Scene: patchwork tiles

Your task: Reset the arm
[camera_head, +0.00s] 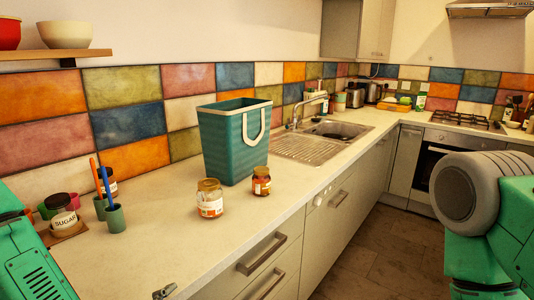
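My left arm shows as a green link at the lower left edge. A small dark metal tip at the bottom edge looks like part of my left gripper (165,291); the rest is cut off, so its opening is hidden. It is in front of the counter items, apart from them. My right arm shows as a green and grey link at the right edge, over the floor side. My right gripper is out of the picture.
On the counter (150,237) stand a teal basket (222,150), two jars (210,198) (261,181), a green cup with brushes (115,218) and a sugar jar (62,211). A sink (335,133) lies beyond. The counter's front left is clear.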

